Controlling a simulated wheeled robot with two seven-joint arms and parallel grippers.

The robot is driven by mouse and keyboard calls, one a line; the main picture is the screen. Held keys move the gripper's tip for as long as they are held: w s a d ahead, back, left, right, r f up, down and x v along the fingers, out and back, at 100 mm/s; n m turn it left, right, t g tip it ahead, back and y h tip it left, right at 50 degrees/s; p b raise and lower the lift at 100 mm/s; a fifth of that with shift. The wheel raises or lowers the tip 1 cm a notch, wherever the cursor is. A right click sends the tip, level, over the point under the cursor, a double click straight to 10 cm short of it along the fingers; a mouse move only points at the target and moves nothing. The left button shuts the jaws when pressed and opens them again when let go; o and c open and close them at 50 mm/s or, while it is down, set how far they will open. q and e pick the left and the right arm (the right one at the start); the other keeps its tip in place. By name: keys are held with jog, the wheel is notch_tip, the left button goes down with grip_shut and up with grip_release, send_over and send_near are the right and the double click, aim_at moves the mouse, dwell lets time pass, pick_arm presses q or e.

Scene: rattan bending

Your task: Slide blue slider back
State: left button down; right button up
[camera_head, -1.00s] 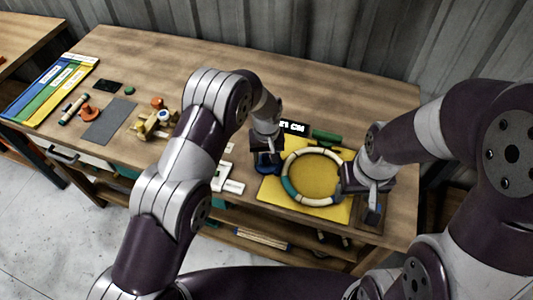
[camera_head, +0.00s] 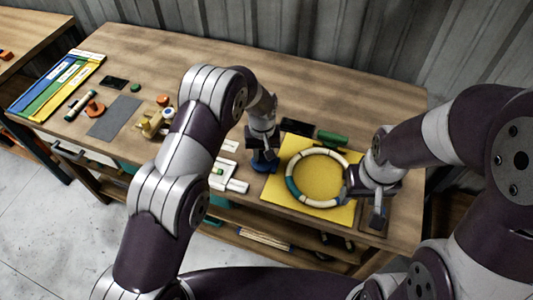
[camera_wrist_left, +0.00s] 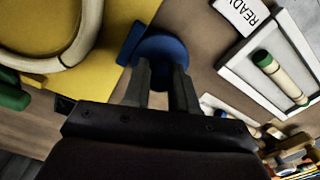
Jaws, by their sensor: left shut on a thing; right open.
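The blue slider (camera_head: 264,165) sits at the left edge of the yellow board (camera_head: 335,214), left of the ring. My left gripper (camera_head: 263,152) is shut on it from above. In the left wrist view, my left gripper's two fingers (camera_wrist_left: 163,80) reach down onto the round blue slider (camera_wrist_left: 160,47), hiding part of it. The cream and teal rattan ring (camera_head: 303,199) lies on the yellow board, apart from the slider. My right gripper (camera_head: 362,195) is open at the ring's right side; its fingertips are partly hidden.
A dark display (camera_head: 297,127) and a green part (camera_head: 332,138) stand behind the ring. A white tray (camera_head: 238,186) lies left of the slider. A grey mat (camera_head: 114,123) and coloured strips (camera_head: 54,86) are further left.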

aim_at(261, 152)
pick_arm(q)
jog(key=c, duration=1)
grip_release()
jog(key=shift+a+r, duration=0.1)
jog(key=shift+a, duration=0.05)
jog(key=shift+o, duration=0.5)
jog(key=shift+a, duration=0.2)
pick_arm(e)
jog(key=shift+a, duration=0.3)
pick_arm(q)
jog(key=shift+w+d, duration=0.1)
notch_tip(261, 152, up, 13)
jog(key=b, duration=0.2)
jog(key=shift+f, duration=0.2)
pick_arm(e)
notch_tip(261, 152, down, 2)
jog(key=shift+d+f, duration=0.1)
